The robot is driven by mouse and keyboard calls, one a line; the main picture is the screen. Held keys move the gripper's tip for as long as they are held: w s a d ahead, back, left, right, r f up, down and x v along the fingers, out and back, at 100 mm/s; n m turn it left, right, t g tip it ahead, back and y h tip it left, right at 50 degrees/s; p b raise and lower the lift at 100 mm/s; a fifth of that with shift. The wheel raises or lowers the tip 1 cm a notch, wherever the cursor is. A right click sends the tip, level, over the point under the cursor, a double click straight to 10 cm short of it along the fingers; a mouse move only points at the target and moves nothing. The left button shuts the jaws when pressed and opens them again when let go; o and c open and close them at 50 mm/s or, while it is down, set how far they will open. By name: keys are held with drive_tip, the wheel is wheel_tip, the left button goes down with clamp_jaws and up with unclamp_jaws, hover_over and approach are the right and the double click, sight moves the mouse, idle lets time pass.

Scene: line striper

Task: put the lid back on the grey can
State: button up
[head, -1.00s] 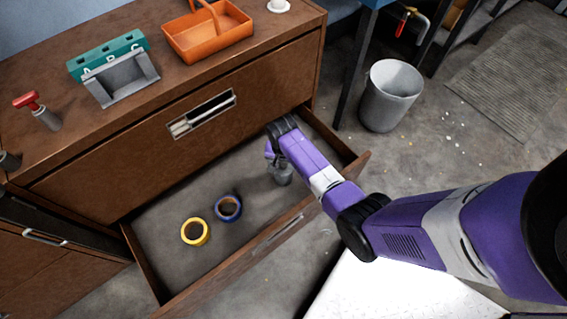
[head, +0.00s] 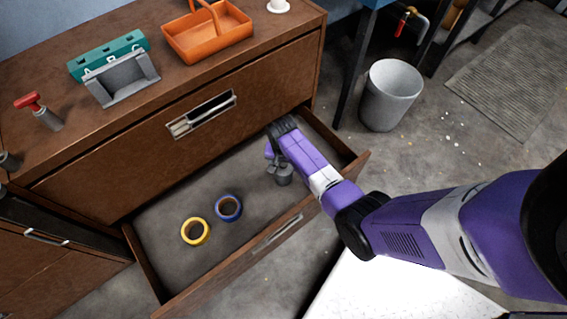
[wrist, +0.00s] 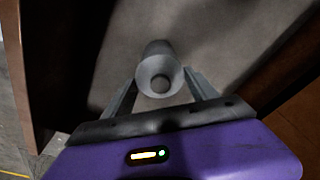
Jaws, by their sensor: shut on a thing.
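In the wrist view, a grey round can-like thing (wrist: 155,56) lies between the two fingers of my gripper (wrist: 161,84). Its near end is a round rim with a smaller, darker circle inside; I cannot tell whether this is a lid or the can's own top. My gripper is shut on it. In the head view, the same grey thing (head: 284,174) is inside the open drawer, under the end of my arm, and partly hidden by it. I cannot clearly tell whether it touches the drawer floor.
The open drawer (head: 165,262) also holds a yellow tape roll (head: 185,237) and a blue tape roll (head: 219,214). On the cabinet top are an orange caddy (head: 215,47), a teal box, a grey bin and a red-topped grey item. A grey bucket (head: 391,98) stands on the floor.

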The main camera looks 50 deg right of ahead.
drive_tip(key=o, duration=1.4)
drive_tip(key=shift+o, duration=0.9)
drive_tip(key=shift+r, duration=0.1)
drive_tip(key=shift+r+p, duration=3.45)
drive_tip(key=shift+p, duration=0.15)
clamp_jaws()
